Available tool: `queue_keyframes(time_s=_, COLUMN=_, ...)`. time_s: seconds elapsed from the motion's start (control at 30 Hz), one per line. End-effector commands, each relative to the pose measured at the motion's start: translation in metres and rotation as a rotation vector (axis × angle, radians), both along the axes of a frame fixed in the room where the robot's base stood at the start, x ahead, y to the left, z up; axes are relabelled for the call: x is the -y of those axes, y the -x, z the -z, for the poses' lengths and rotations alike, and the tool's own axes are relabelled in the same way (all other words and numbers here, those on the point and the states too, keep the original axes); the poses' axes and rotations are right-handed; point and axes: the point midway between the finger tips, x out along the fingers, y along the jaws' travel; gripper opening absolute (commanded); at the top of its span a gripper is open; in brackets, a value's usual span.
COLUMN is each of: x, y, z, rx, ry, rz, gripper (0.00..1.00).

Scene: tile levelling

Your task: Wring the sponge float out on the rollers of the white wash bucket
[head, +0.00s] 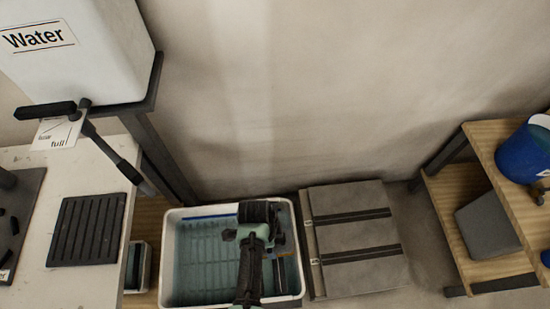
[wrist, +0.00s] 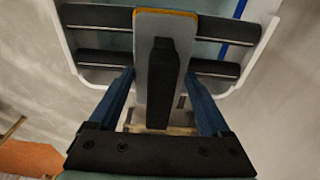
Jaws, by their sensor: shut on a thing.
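The white wash bucket (head: 167,262) stands on the floor with bluish water in it. Its white wall also shows in the wrist view (wrist: 266,35). Two dark rollers (wrist: 210,68) run across the bucket in the wrist view. My gripper (wrist: 160,85) is shut on the black handle of the sponge float (wrist: 145,95). The float's grey plate lies over the middle of both rollers, with a thin orange edge of sponge at its far end. Most of the sponge is hidden, so I cannot tell whether it touches the rollers. In the head view my gripper (head: 258,232) is above the bucket's right part.
A grey slab with two dark strips (head: 350,235) lies right of the bucket. A white water tank (head: 75,60) and a worktop with a black ribbed mat (head: 87,230) are at left. A wooden shelf (head: 470,190) with a blue bucket (head: 522,155) is at right.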

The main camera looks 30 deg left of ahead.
Motion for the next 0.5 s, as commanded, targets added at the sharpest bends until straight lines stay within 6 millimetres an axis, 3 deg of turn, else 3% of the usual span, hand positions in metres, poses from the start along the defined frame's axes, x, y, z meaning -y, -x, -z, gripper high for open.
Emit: queue_keyframes(time_s=0.5, x=-0.017, y=0.014, z=0.001, rx=-0.004, ry=0.002, rz=-0.001, gripper=0.00)
